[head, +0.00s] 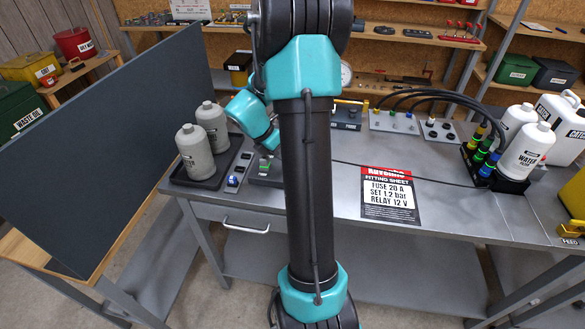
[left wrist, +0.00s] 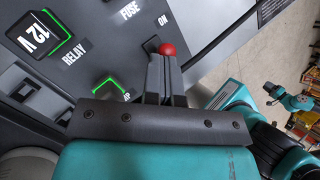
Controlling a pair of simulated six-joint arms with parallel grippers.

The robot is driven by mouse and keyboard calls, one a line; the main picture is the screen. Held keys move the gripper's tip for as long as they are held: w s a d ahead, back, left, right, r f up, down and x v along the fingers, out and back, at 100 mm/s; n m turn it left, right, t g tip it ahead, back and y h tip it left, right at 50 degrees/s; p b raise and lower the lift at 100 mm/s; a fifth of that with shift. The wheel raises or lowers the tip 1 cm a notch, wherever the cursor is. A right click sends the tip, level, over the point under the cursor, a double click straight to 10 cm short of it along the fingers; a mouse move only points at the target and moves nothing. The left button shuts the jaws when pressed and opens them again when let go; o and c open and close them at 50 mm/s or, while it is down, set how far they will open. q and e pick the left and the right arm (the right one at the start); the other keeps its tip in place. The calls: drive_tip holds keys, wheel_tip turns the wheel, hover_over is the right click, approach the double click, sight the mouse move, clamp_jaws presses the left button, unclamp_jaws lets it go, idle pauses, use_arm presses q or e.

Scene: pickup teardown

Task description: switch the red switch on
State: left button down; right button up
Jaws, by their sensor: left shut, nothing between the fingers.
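The red switch (left wrist: 167,49) shows in the left wrist view as a red knob just beyond my fingertips, beside the word ON. Its lever is hidden behind the fingers, so I cannot tell its position or whether the fingers touch it. My left gripper (left wrist: 166,62) is shut, with nothing held between its fingers. The dark panel (left wrist: 110,25) carries FUSE and RELAY labels. In the head view my arm blocks the middle, and the red switch and left gripper cannot be made out. My right gripper is not seen.
In the head view, grey bottles (head: 194,152) stand in a black tray at the left.

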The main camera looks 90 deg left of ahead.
use_arm(q)
drive_tip(key=shift+a, duration=0.1)
drive_tip(key=shift+r, duration=0.8)
idle(0.3)
drive_tip(key=shift+s+d+r, duration=0.2)
drive_tip(key=shift+s, duration=0.2)
drive_tip(key=s+v, duration=0.1)
drive_tip(key=v, duration=1.1)
drive_tip(key=shift+d+f, duration=0.25)
drive_tip(key=shift+f, duration=0.05)
